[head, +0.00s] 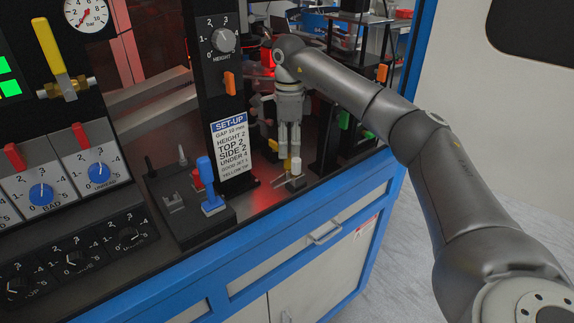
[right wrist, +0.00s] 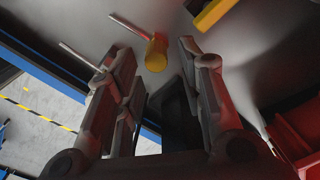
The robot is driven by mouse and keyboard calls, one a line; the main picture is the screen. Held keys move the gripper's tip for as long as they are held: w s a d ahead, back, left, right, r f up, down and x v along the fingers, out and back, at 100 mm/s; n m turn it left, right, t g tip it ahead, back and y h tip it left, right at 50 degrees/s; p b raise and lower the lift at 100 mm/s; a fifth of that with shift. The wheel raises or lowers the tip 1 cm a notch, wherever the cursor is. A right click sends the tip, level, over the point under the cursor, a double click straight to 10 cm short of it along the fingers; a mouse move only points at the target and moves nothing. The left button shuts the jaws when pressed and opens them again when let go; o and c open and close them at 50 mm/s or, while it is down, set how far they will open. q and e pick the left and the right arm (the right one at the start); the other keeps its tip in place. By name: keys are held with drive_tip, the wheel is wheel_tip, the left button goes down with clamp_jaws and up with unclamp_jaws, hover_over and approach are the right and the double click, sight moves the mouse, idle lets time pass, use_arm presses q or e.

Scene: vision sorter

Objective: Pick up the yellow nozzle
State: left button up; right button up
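The yellow nozzle (right wrist: 156,52) has a thin metal tube and shows beyond and between my right fingertips in the right wrist view. In the head view a small yellow part (head: 287,164) shows just below the fingers, beside a white-topped piece (head: 296,166). My right gripper (head: 289,152) points down above them; it also shows in the right wrist view (right wrist: 158,58), with its fingers apart and nothing gripped. A second metal tube (right wrist: 82,57) runs behind the left finger in that view. My left gripper is not in view.
A black post with a set-up card (head: 233,151) stands left of my right gripper. A black block with a blue-topped handle (head: 208,180) is nearer. The blue cabinet edge (head: 300,232) runs in front. A yellow and black part (right wrist: 213,12) lies beyond the fingers.

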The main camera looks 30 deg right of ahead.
sight(288, 167)
drive_tip(key=f, duration=0.4)
drive_tip(key=shift+a+f+p, duration=0.25)
drive_tip(key=shift+p, duration=0.15)
drive_tip(key=shift+f, duration=0.2)
drive_tip(key=shift+c, duration=0.8)
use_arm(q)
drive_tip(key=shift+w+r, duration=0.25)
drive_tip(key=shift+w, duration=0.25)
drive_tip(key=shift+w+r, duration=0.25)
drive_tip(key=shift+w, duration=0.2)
use_arm(e)
clamp_jaws()
